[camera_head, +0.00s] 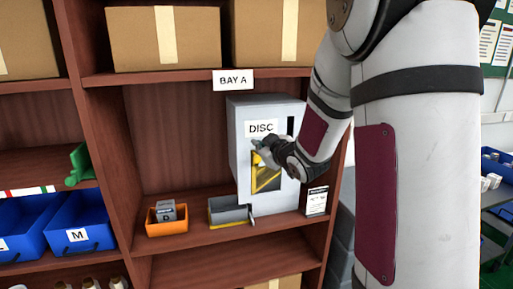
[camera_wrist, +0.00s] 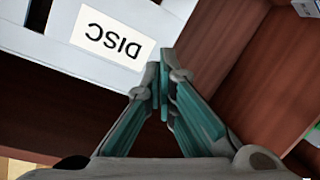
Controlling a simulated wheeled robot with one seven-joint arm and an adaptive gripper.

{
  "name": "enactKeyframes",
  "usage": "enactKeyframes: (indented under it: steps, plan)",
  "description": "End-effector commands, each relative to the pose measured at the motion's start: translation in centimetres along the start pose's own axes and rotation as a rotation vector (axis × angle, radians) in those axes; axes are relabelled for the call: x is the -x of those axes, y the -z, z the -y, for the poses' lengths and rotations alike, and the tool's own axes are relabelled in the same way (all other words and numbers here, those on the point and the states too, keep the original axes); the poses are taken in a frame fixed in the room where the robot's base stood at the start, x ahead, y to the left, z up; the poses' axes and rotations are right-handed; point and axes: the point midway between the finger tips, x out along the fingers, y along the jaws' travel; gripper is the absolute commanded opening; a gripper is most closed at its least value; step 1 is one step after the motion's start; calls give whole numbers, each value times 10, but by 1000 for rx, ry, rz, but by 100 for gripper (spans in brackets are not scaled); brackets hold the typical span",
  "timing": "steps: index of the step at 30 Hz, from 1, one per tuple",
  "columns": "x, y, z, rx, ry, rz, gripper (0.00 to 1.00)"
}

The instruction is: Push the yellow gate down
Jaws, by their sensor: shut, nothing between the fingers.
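The white dispenser box (camera_head: 240,135) with a "DISC" label (camera_head: 261,128) stands on the shelf under the "BAY A" sign. The yellow gate (camera_head: 266,180) is on the dispenser's front, below the label, and part of it is hidden behind my gripper. My gripper (camera_head: 256,144) is in front of the dispenser, at the lower edge of the label and just above the gate. In the wrist view the fingers (camera_wrist: 160,88) are shut and empty, beside the upside-down label (camera_wrist: 112,35). The gate does not show in the wrist view. I cannot tell whether the fingertips touch the dispenser.
A small card (camera_head: 316,201) stands at the right. Blue bins (camera_head: 80,236) and a green object (camera_head: 78,166) are farther left.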

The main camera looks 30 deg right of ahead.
Motion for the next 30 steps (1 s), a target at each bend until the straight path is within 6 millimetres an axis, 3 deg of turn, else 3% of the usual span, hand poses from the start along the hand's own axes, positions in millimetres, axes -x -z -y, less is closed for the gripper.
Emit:
enactKeyframes:
  steps: [12, 21, 30]
  plan:
    - [-79, -5, 1, -2, 2, 4, 0]
    - [-84, -36, 0, -1, 0, 2, 0]
    - [-85, -39, 0, -1, 0, 1, 0]
